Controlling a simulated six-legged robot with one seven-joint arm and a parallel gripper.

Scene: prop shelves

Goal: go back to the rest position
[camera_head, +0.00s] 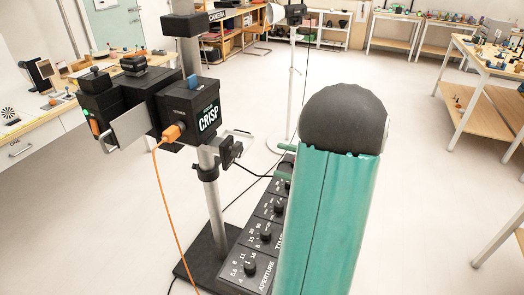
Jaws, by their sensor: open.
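My gripper is not in view, so I cannot see its jaws or anything between them. A large teal column with a black rounded cap rises close to me, right of centre, and looks like part of my arm. It hides part of the floor and the right side of a black control panel (252,254).
A black camera (182,108) marked CRISP, with an orange cable (169,205), is on a grey stand (212,200) at left. A white lamp stand (297,85) is behind. Tables (487,62) line the right; a workbench (40,128) is left. Open floor (420,170) lies right.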

